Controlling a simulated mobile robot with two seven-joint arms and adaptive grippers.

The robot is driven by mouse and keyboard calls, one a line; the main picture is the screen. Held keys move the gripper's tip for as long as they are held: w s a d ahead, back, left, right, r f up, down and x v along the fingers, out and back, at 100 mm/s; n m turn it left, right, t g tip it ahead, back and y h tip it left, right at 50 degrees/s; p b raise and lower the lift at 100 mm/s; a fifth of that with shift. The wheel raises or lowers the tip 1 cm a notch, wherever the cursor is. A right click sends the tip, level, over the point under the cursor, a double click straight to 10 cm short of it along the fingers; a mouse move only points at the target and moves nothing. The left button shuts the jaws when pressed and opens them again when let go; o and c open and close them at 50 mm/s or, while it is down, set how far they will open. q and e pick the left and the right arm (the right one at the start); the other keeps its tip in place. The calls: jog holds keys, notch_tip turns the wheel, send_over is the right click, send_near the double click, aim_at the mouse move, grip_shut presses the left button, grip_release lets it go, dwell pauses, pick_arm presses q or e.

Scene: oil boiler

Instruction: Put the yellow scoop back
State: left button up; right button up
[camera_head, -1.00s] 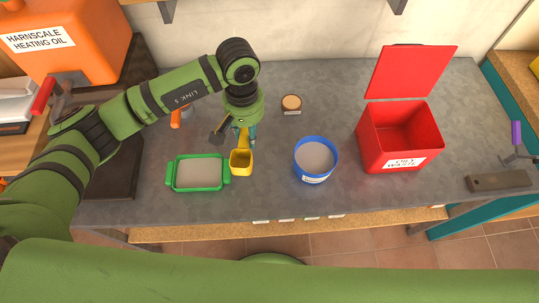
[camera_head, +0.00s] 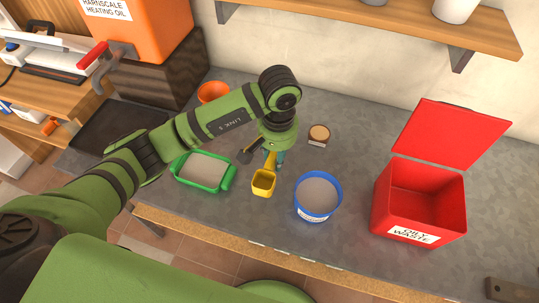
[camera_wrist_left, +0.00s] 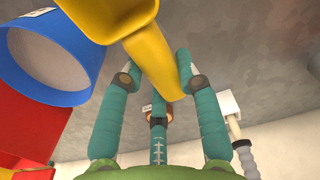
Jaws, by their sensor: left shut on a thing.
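The yellow scoop (camera_head: 264,182) is held by its handle in my left gripper (camera_head: 272,156). Its cup sits between the green tray (camera_head: 232,178) and the blue tub (camera_head: 317,197), on the near side of the gripper. In the left wrist view, the teal fingers (camera_wrist_left: 155,85) are closed around the yellow handle (camera_wrist_left: 155,55), and the scoop's cup is cut off at the top. I cannot tell whether the scoop touches the counter. The blue tub holds grey granular material and also shows in the left wrist view (camera_wrist_left: 65,30). My right gripper is not in view.
The green tray holds similar grey material. A red oily waste bin (camera_head: 420,208) with its lid raised stands at the right. A small round-topped object (camera_head: 318,136) stands behind the tub. A dark-bladed tool (camera_head: 247,154) lies beside the gripper. An orange bowl (camera_head: 212,92) is farther back.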

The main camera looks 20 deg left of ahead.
pick_arm(q)
jog(key=shift+w+a+f+p, duration=0.15)
jog(key=shift+w+a+f, duration=0.3)
jog(key=shift+w, duration=0.1)
jog(key=shift+w+a+f+p, duration=0.15)
jog(key=shift+w+a+f, duration=0.25)
jog(key=shift+w, duration=0.15)
jog(key=shift+w+a+f, duration=0.2)
jog(key=shift+f, duration=0.25)
notch_tip(320, 180, down, 3)
jog(key=shift+f+p, duration=0.15)
jog(key=shift+p, duration=0.65)
jog(key=shift+w+f, duration=0.1)
jog(key=shift+f, duration=0.1)
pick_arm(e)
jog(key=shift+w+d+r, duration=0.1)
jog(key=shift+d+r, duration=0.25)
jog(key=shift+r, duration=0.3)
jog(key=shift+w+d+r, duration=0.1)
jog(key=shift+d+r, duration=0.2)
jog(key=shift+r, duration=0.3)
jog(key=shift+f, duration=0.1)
